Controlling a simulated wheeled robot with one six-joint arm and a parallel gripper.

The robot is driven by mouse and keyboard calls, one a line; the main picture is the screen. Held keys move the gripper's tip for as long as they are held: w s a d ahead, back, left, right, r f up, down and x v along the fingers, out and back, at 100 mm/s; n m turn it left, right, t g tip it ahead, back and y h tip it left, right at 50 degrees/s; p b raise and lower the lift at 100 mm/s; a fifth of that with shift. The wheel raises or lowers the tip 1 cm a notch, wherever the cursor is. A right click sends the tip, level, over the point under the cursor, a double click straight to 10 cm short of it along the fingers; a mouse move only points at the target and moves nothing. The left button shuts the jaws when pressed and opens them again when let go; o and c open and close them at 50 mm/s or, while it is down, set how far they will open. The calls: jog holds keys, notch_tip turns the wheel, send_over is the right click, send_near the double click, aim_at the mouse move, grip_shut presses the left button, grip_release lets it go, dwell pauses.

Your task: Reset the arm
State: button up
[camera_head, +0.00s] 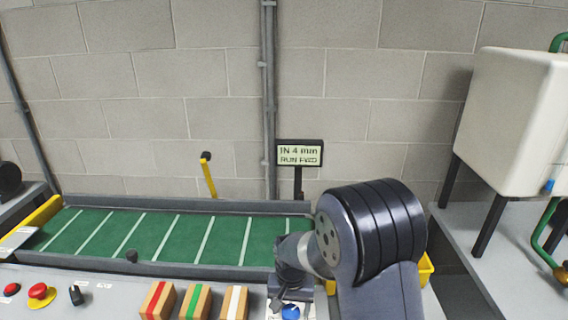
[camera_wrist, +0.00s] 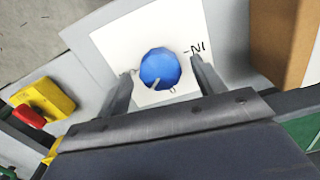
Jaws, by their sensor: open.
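My arm reaches down in front of me in the head view, its dark rounded joint hiding part of the bench. My gripper (camera_wrist: 160,85) points down over a blue knob (camera_wrist: 160,68) on a white plate (camera_wrist: 115,38) marked "IN". In the wrist view the two fingers stand apart, one on each side of the knob, and I cannot tell whether they touch it. The jaws are open. In the head view the blue knob (camera_head: 290,311) shows just below the gripper (camera_head: 290,295).
A green conveyor (camera_head: 170,240) runs behind the panel. Three striped blocks, including a green-striped one (camera_head: 195,302), stand left of my gripper. A red button (camera_head: 40,291) sits far left. A white tank (camera_head: 510,120) stands right.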

jog(key=shift+f, duration=0.5)
